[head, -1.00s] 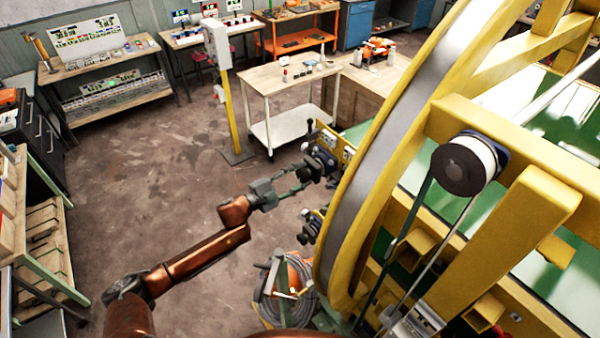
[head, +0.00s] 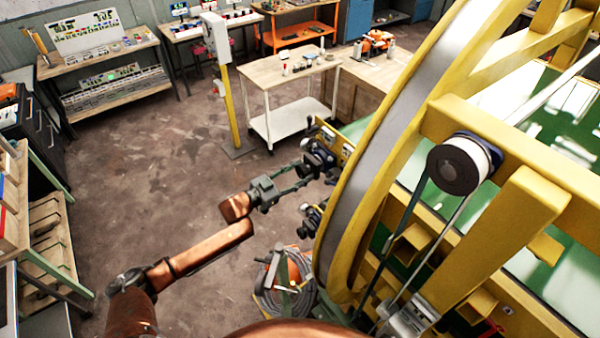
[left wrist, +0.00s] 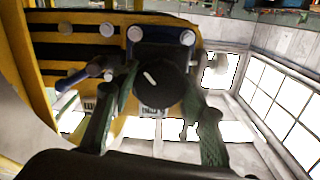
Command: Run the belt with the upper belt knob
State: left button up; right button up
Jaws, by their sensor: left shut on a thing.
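The upper belt knob (left wrist: 172,84) is a round black knob with a short white mark, tilted in the left wrist view. In the head view the upper belt knob (head: 318,158) is a dark shape on the machine's yellow panel, partly covered by my gripper. My left gripper (head: 308,176) reaches it from the left. In the left wrist view its two green fingers (left wrist: 158,95) stand on either side of the knob, shut on it. The belt (head: 405,235) runs down from a black and white pulley (head: 459,165) at the right. My right gripper is out of view.
A second dark control (head: 310,220) sits just below my gripper. The large yellow wheel frame (head: 352,225) rises close to its right. A coiled hose (head: 268,302) lies on the floor below. A blue-ended handle (left wrist: 75,78) sticks out left of the knob. The floor (head: 150,190) at left is clear.

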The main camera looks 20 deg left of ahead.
pick_arm(q)
jog(key=shift+f+n, duration=0.1)
jog(key=shift+n, duration=0.5)
jog(key=shift+n, duration=0.3)
jog(key=o, duration=1.2)
jog(key=shift+d, duration=0.1)
jog(key=shift+c, duration=0.2)
jog(key=shift+s+a, duration=0.25)
jog(key=shift+a, duration=0.05)
jog(key=v, duration=1.1)
jog(key=shift+s, duration=0.15)
jog(key=shift+a, duration=0.1)
